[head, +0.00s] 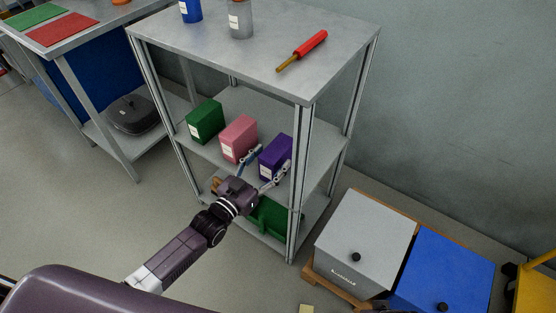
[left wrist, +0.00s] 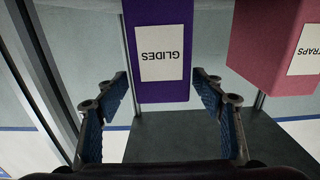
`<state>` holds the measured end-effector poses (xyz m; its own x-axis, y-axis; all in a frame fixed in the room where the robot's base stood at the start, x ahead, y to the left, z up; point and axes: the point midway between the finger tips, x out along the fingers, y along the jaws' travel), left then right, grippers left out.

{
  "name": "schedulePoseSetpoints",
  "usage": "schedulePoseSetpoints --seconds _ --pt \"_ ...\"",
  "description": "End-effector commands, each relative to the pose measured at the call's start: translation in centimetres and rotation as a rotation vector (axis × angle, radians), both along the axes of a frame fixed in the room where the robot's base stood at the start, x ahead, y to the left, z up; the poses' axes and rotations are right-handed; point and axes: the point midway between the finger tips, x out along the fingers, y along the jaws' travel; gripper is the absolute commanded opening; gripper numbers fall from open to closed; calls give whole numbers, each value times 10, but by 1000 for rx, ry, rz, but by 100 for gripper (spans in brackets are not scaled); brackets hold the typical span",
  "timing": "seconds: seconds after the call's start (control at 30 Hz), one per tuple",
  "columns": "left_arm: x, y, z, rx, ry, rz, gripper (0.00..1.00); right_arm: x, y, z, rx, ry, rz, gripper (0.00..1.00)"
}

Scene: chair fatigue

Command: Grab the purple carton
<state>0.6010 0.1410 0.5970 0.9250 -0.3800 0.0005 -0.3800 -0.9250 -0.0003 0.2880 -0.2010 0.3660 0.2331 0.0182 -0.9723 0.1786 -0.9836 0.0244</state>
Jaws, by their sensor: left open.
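The purple carton (head: 275,151) stands upright on the middle shelf of the grey rack, at the right end of a row of cartons. In the left wrist view, the purple carton (left wrist: 160,90) appears upside down with a white label reading "GLIDES". My left gripper (head: 268,166) is open in front of it. In the left wrist view, the fingers of my left gripper (left wrist: 162,84) are spread to either side of the carton's face; I cannot tell whether they touch it. My right gripper is not in view.
A pink carton (head: 239,138) stands close to the left of the purple one, with a green carton (head: 205,121) beyond it. The rack's front post (head: 300,185) rises to the right. A green bin (head: 270,214) sits on the shelf below. The top shelf (head: 265,65) overhangs the cartons.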

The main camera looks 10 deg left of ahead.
Motion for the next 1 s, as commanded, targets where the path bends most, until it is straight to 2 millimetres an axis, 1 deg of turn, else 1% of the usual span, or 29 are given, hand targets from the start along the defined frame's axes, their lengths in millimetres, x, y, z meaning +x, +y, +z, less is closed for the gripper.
schedulePoseSetpoints --seconds 0.03,0.1,0.23,0.37,0.57,0.67,1.0 --pt "9 -2 0 0 -3 0 62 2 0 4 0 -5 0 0" --pt "19 -5 0 -1 -3 1 62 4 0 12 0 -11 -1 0" --pt "33 -11 -1 -1 -1 1 62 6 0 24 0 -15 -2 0" --pt "39 -13 -1 0 0 1 62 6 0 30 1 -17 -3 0" --pt "39 -13 -1 0 1 1 62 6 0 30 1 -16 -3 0" --pt "39 -13 0 0 1 1 52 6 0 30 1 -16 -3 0" --pt "39 -13 0 0 1 1 15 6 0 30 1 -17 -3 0"
